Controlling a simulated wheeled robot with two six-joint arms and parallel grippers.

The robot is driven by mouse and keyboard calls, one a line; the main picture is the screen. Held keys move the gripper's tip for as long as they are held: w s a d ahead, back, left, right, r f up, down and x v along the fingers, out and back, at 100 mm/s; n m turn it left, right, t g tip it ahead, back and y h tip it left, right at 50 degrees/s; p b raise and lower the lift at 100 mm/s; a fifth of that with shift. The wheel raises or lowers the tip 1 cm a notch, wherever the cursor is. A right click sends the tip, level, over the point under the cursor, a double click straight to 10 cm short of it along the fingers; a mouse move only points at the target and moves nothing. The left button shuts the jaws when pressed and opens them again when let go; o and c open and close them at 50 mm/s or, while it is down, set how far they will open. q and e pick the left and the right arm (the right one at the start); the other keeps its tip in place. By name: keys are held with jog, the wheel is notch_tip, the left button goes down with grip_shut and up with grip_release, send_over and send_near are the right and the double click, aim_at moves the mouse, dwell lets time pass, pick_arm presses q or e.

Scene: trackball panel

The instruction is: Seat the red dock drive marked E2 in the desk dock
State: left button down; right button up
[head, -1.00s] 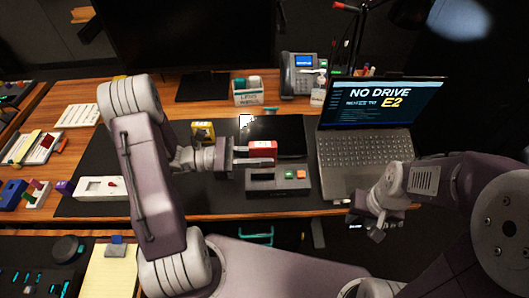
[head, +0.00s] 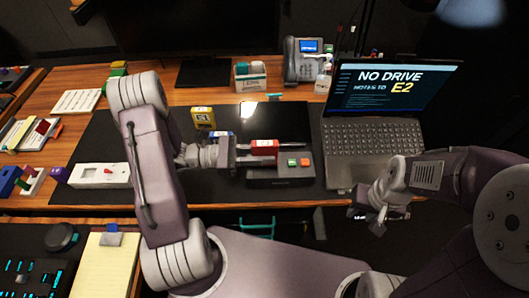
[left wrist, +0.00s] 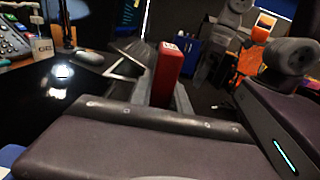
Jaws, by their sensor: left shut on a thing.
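The red drive (head: 264,147) is held by my left gripper (head: 250,158), whose jaws are shut on it. In the left wrist view the drive (left wrist: 166,78) stands upright between the fingers, a pale label on its top; the marking is too small to read. The dark grey desk dock (head: 280,181), with a green and an orange button on top, lies just below the drive in the head view. The gripper hides the dock's left part, and I cannot tell whether the drive touches it. My right gripper (head: 376,222) hangs off the desk's front edge; its jaws are unclear.
A yellow drive (head: 203,117) and a blue drive (head: 221,134) are behind my left gripper. The laptop (head: 372,140) at the right reads "NO DRIVE" and "E2". A white device (head: 101,175) lies left on the dark mat (head: 105,142). A phone (head: 307,62) stands at the back.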

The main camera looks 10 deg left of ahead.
dwell(0.4)
pick_arm(q)
jog(key=shift+r+p, duration=0.1)
jog(key=shift+p, duration=0.6)
dwell(0.7)
jog(key=shift+f+b, duration=1.5)
jog(key=shift+f, duration=0.7)
jog(key=c, duration=1.2)
grip_release()
jog(key=shift+o, duration=0.2)
jog(key=v, duration=0.9)
jog(key=shift+a+r+p, duration=0.1)
jog(key=shift+p, duration=0.25)
